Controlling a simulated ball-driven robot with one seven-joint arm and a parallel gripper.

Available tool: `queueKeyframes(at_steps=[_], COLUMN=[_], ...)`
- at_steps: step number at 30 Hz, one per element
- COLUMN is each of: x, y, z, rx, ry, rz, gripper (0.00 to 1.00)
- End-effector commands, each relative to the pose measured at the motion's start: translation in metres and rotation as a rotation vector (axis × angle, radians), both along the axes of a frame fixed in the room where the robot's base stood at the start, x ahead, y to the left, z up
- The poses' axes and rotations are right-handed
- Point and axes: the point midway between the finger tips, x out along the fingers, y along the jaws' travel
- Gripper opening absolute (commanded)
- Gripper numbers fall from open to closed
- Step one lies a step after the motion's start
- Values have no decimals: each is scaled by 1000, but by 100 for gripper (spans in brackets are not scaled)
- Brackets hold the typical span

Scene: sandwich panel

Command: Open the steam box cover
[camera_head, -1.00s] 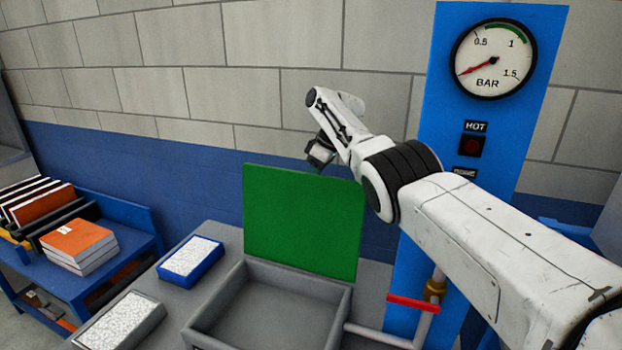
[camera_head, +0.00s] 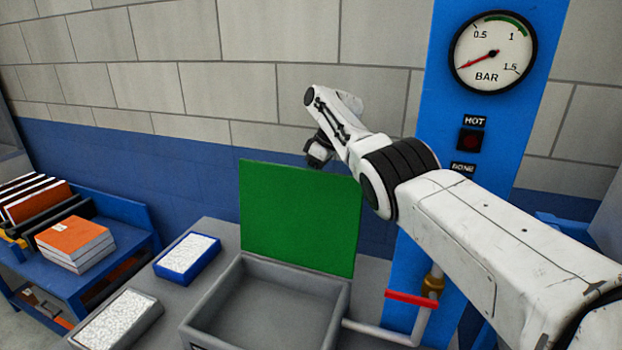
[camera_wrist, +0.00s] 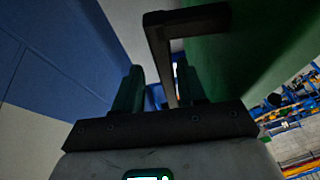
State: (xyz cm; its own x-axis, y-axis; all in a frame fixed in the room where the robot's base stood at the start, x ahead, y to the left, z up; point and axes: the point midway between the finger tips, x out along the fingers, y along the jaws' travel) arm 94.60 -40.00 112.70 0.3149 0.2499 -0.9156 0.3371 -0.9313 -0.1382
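The steam box (camera_head: 195,312) is a grey open-topped box on the grey bench. Its green cover (camera_head: 300,220) stands raised, nearly upright, along the back edge, so the box is open and looks empty inside. My gripper (camera_head: 318,160) is at the cover's top edge, on its far side, and its fingertips are hidden in the head view. In the wrist view my gripper (camera_wrist: 158,85) has its two fingers apart. A dark handle (camera_wrist: 160,45) shows beside the green cover (camera_wrist: 265,50), with one bar running down between the fingers. I see no firm grip on it.
A blue tray (camera_head: 160,268) and a grey tray (camera_head: 78,338), both with white filling, lie left of the box. A blue panel with a pressure gauge (camera_head: 493,54) stands at the right. A pipe with a red lever (camera_head: 411,299) is close beside the box.

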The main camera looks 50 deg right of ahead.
Motion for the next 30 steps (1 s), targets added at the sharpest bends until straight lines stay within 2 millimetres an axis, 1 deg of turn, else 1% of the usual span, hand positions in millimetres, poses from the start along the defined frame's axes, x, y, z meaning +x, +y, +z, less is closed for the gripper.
queueKeyframes(at_steps=[5,8,12,18,22,30], x=[-4,-10,-19,-30,-33,-34], y=[-4,-10,-17,-25,-28,-29], z=[15,31,56,86,95,97], rx=[-1,-2,-3,-2,-1,-1], ry=[-4,-5,-4,0,1,1], rz=[1,-2,-3,-3,-2,-2], gripper=[40,40,40,40,40,40])
